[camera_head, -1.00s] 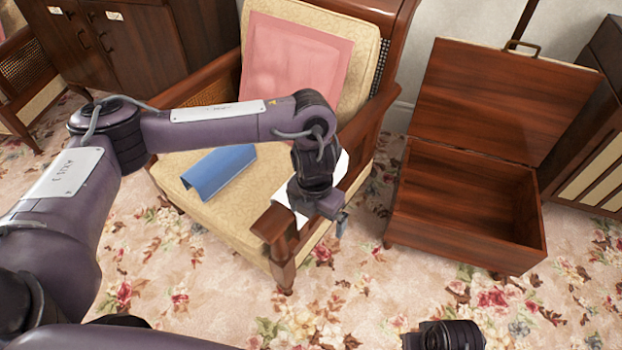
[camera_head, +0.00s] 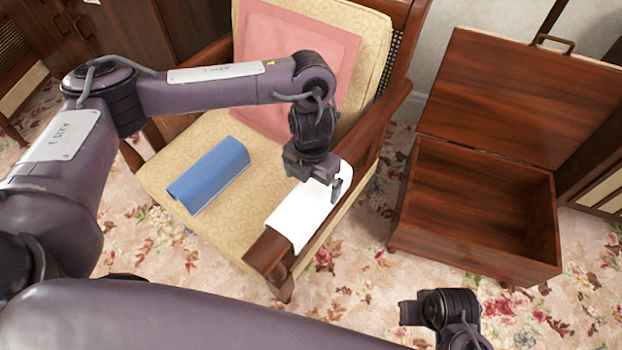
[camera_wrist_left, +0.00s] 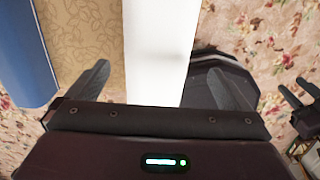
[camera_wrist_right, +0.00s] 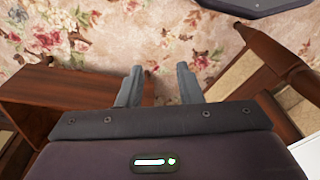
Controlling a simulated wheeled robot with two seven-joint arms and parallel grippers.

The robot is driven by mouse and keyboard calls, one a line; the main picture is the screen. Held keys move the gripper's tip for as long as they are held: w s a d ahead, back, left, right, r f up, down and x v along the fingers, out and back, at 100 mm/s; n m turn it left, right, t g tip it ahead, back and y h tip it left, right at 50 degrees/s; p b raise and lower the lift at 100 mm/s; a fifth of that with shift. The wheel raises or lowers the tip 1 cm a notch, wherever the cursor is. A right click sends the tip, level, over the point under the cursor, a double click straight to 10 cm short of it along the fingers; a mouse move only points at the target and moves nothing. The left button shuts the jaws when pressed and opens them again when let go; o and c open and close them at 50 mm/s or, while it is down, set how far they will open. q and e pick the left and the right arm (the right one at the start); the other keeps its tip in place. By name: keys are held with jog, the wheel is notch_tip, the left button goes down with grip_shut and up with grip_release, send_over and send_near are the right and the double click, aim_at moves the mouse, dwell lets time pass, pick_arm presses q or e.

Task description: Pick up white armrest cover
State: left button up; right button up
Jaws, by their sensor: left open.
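The white armrest cover (camera_head: 300,217) is draped over the chair's right wooden armrest (camera_head: 268,250). In the left wrist view the cover (camera_wrist_left: 160,45) runs up the middle as a white strip, between the two spread fingers. My left gripper (camera_head: 322,188) is open and empty, just above the far part of the cover and hiding some of it. I cannot tell whether it touches the cover. My right gripper (camera_wrist_right: 159,80) has its fingers apart with nothing between them. In the head view its dark end (camera_head: 440,312) is at the bottom right, well away from the cover.
A blue cover (camera_head: 208,175) lies on the chair's cream seat (camera_head: 165,165). A pink cloth (camera_head: 270,65) hangs on the backrest. An open wooden chest (camera_head: 475,240), empty inside, stands to the right on the floral carpet (camera_head: 345,290). A dark cabinet stands behind left.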

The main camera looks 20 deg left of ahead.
aim_at(310, 191)
pick_arm(q)
notch_tip(310, 191, down, 2)
jog(key=shift+s+f+b, duration=0.15)
jog(key=shift+f+b, duration=0.1)
jog(key=shift+b, duration=0.3)
jog(key=f+b, duration=0.1)
jog(key=f, duration=0.1)
jog(key=f+b, duration=0.1)
jog(key=f, duration=0.1)
jog(key=shift+a+f, duration=0.2)
jog(key=shift+f, duration=0.35)
pick_arm(e)
jog(key=a+r+t, duration=0.1)
jog(key=a+r+y, duration=0.1)
jog(key=a, duration=0.1)
jog(key=shift+w+r+n+t, duration=0.1)
jog(key=shift+w+n+t, duration=0.3)
pick_arm(q)
jog(key=shift+w, duration=0.2)
jog(key=c, duration=0.9)
jog(key=shift+r, duration=0.15)
